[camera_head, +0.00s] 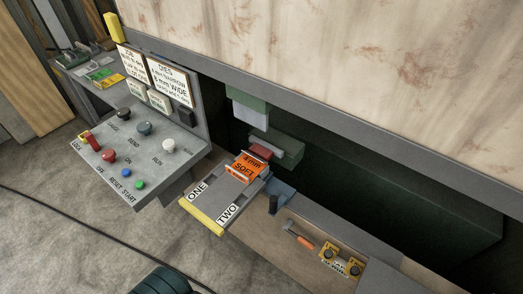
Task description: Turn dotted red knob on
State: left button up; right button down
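The grey sloped control panel (137,185) stands at the left. A round red knob (108,156) sits on its front left part, with small printed labels beside it. The knob's dot and exact pointing direction are too small to make out. A red lever-like part (92,141) is near the panel's left corner. Neither of my grippers shows in this view, and nothing touches the red knob.
The panel also has a dark teal knob (144,128), a black knob (123,114), a white knob (168,146), a blue button (126,172) and a green button (140,185).

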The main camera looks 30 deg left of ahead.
aim_at(110, 155)
jog(key=j+u, duration=0.1)
jog(key=u, duration=0.35)
jog(key=k+j+u, duration=0.1)
jog(key=u, duration=0.4)
jog(key=j+u, duration=0.15)
jog(key=u, duration=0.3)
jog(key=j+u, duration=0.15)
jog(key=u, duration=0.3)
